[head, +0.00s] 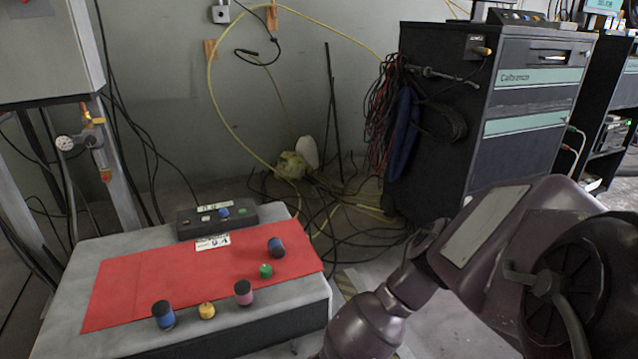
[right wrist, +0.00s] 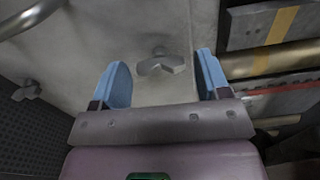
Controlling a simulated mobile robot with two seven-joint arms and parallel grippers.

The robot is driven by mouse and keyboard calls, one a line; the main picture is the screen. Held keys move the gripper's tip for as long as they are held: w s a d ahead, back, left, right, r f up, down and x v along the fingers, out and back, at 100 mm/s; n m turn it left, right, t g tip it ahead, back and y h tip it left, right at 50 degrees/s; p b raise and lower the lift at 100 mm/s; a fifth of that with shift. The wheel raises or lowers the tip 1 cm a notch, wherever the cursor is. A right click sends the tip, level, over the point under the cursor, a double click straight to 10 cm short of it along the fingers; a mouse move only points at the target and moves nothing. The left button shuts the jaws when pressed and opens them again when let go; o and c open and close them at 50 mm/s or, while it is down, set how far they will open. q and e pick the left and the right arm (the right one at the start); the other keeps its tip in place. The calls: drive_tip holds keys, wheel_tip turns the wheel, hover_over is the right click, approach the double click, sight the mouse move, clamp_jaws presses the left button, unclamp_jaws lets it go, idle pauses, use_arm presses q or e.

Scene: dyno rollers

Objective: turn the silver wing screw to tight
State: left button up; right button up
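A silver-grey wing screw (right wrist: 163,66) shows in the right wrist view on a pale grey panel (right wrist: 150,25). Its wings spread roughly left to right, one slanting up. My right gripper (right wrist: 160,76) is open, with one blue fingertip on each side of the screw and a clear gap to both. The screw lies ahead of or between the fingertips; the exact depth is hard to tell. A second, similar grey wing-shaped piece (right wrist: 26,91) is at the left edge. In the head view my right arm is at the right, its gripper hidden. My left gripper is not in view.
In the right wrist view, a brass-coloured bar (right wrist: 262,63) and dark fittings lie right of the panel. In the head view, a table with a red mat (head: 135,285) holds several small coloured cylinders. A dark cabinet (head: 535,95) stands behind my arm; cables litter the floor.

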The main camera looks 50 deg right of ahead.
drive_tip(key=c, duration=0.7)
drive_tip(key=shift+c, duration=0.2)
